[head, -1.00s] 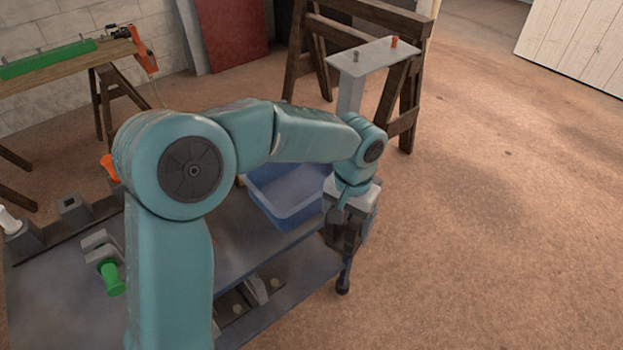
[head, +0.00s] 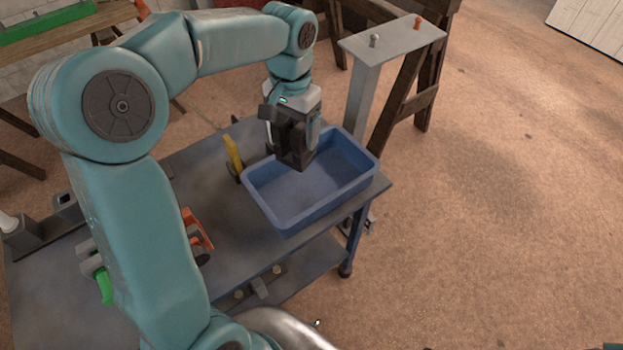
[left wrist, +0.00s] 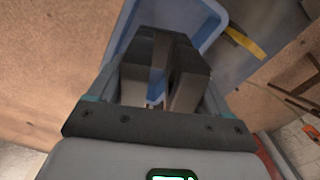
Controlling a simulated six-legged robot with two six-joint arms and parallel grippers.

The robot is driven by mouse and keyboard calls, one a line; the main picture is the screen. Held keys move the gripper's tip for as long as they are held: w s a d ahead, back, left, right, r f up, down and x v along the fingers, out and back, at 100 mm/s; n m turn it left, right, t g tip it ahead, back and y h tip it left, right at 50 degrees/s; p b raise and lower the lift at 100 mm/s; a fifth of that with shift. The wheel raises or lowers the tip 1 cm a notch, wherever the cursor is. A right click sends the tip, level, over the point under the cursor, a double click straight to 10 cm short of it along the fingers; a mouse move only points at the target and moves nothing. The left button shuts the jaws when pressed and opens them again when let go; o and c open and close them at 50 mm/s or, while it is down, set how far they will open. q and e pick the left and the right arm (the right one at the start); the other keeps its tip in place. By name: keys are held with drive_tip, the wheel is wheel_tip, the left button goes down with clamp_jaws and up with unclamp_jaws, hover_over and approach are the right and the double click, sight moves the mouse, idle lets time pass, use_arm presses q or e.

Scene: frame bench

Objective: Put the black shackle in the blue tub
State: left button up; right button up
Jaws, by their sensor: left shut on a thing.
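The blue tub (head: 318,212) stands on the dark bench top near its right end; its visible floor looks empty. My left gripper (head: 296,164) points down over the tub's back part, and its tips overlap the tub's inside in the head view. In the left wrist view my left gripper (left wrist: 160,88) is shut on a dark piece between its fingers, taken to be the black shackle (left wrist: 158,66). The fingers hide most of its shape. The tub also shows behind the fingers in the left wrist view (left wrist: 203,22). My right gripper is not in view.
A yellow piece (head: 233,155) stands just left of the tub on the bench (head: 232,222). An orange clamp-like thing (head: 198,232) lies nearer my left arm. A grey post with a flat top (head: 392,40) rises behind the tub, close to a wooden trestle (head: 425,85).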

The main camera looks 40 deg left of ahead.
sight(279, 120)
use_arm(q)
drive_tip(key=shift+s+a+r, duration=0.5)
drive_tip(key=shift+a+r, duration=0.35)
drive_tip(key=shift+r, duration=0.05)
drive_tip(key=shift+s+a, duration=0.25)
wheel_tip(279, 120, down, 20)
drive_tip(key=shift+w+r+p, duration=0.1)
drive_tip(key=shift+p, duration=0.4)
